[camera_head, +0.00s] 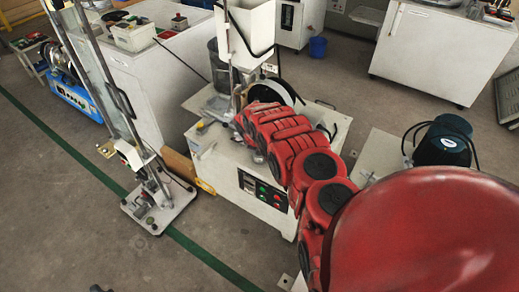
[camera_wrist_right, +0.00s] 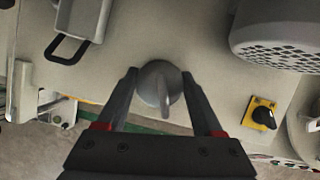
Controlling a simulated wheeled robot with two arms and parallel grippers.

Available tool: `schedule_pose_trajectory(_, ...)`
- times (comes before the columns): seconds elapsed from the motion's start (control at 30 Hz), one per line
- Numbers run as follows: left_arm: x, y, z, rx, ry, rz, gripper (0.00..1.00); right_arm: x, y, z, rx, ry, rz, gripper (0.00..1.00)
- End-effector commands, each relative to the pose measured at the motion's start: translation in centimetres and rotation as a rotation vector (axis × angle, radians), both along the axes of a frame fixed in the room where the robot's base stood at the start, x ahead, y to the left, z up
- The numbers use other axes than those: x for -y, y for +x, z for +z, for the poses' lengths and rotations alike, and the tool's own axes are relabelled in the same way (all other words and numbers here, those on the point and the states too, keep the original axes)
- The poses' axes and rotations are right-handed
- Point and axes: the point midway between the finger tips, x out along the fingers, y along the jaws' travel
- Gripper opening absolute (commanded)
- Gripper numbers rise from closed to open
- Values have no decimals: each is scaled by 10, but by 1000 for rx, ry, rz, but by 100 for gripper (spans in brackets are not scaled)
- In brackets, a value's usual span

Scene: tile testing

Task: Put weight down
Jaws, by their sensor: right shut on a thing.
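In the right wrist view, a grey round weight (camera_wrist_right: 157,82) with a raised fin sits between the two dark fingers of my right gripper (camera_wrist_right: 160,100). The fingers are shut on it, one on each side. A pale flat surface (camera_wrist_right: 215,75) lies behind the weight; I cannot tell whether the weight touches it. In the head view, my red right arm reaches to the white machine (camera_head: 232,165), and its gripper and the weight are too small and covered to make out. A small dark shape at the bottom left edge may be my left gripper (camera_head: 100,288); its fingers are not clear.
A tall metal stand (camera_head: 150,205) is left of the machine. A white hopper (camera_head: 250,25) rises behind my arm. In the wrist view, a black knob on a yellow plate (camera_wrist_right: 262,115) and a large grey perforated housing (camera_wrist_right: 280,35) are on the right.

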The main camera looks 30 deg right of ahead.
Motion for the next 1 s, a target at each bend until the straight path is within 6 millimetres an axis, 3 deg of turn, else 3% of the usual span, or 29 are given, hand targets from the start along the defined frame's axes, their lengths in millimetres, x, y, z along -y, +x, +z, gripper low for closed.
schedule_pose_trajectory(0.17,0,0,-2,0,0,0,50,0,1,-2,4,-1,0,0)
schedule_pose_trajectory(0.2,0,0,-2,0,0,0,50,0,1,-1,2,0,0,75)
schedule_pose_trajectory(0.33,0,0,-1,0,0,0,50,0,0,-2,2,0,-1,98)
schedule_pose_trajectory(0.77,0,0,2,0,0,0,50,-2,-1,5,-2,1,1,98)
schedule_pose_trajectory(1.0,0,0,8,0,0,0,50,-11,-8,35,-2,0,-1,98)
